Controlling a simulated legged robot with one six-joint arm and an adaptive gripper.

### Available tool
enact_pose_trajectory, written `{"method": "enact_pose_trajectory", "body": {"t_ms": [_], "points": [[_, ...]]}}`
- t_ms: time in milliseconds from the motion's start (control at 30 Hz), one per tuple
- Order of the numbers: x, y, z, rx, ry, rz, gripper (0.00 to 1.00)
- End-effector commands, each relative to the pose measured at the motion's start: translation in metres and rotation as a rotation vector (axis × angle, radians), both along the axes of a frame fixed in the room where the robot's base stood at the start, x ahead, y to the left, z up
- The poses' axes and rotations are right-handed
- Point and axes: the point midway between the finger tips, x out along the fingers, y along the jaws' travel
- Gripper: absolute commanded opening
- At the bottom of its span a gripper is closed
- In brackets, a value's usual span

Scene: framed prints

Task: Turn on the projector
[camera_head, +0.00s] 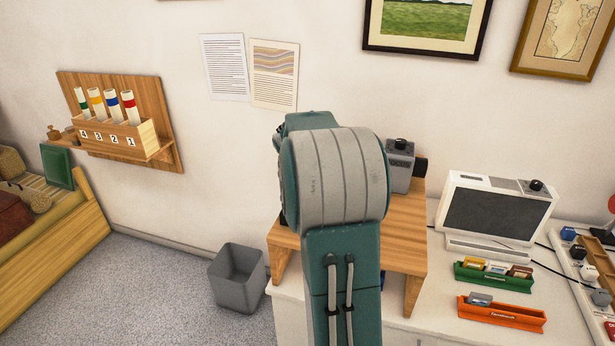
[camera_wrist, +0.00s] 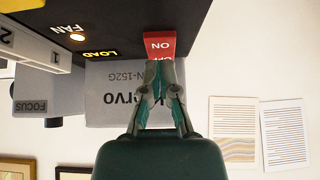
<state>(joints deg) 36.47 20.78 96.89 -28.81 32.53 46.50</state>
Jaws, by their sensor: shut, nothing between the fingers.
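The grey projector (camera_head: 400,178) stands on a wooden stand (camera_head: 405,245), mostly hidden behind my arm in the head view. The wrist view, which is upside down, shows its grey body (camera_wrist: 110,115) and black panel (camera_wrist: 115,15) marked FAN and LOAD. A red rocker switch (camera_wrist: 159,45) marked ON and OFF sits on the panel. My gripper (camera_wrist: 158,68) is shut and empty, its fingertips at the OFF end and partly covering that word. I cannot tell whether they touch it. A small round light (camera_wrist: 77,38) glows by FAN. The head view hides my gripper.
A monitor-like unit (camera_head: 495,212), a green tray (camera_head: 492,277) and an orange tray (camera_head: 500,313) are on the white counter at right. A grey bin (camera_head: 238,280) stands on the floor left of the stand. A wall rack (camera_head: 118,138) holds several tubes.

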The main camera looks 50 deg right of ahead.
Motion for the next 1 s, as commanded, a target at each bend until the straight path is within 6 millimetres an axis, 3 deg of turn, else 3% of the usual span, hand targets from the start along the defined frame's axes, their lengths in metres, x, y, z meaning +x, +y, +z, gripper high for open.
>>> {"method": "enact_pose_trajectory", "body": {"t_ms": [167, 367, 700, 1000], "points": [[0.000, 0.001, 0.005, -0.001, -0.001, 0.001, 0.00], [-0.001, 0.010, 0.039, -0.001, -0.004, 0.003, 0.00], [-0.027, 0.061, 0.080, 0.000, -0.001, 0.006, 0.00], [-0.039, 0.081, 0.097, 0.001, 0.001, 0.004, 0.00]]}}
